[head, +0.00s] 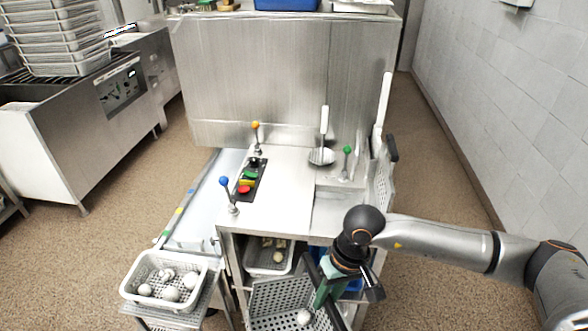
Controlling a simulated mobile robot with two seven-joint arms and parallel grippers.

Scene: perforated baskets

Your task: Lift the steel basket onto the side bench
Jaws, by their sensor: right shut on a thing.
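A grey perforated steel basket (272,300) is at the bottom centre, in front of the steel machine, with one pale round item inside. My right gripper (326,288) reaches in from the right and is shut at the basket's right side, by a dark bar along its edge. The gripper hides part of that side, and the frame cuts off the basket's bottom. I cannot tell whether the basket rests on anything. A low side stand, perhaps the side bench, is at lower left under a white basket (128,291) with several pale round items. My left gripper is not in view.
The machine top (285,190) carries levers with coloured knobs, a button panel (248,178) and a ladle (322,155). Another perforated basket (383,178) hangs at its right side. A pale basket (268,268) sits on the shelf below. Floor is clear on the right.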

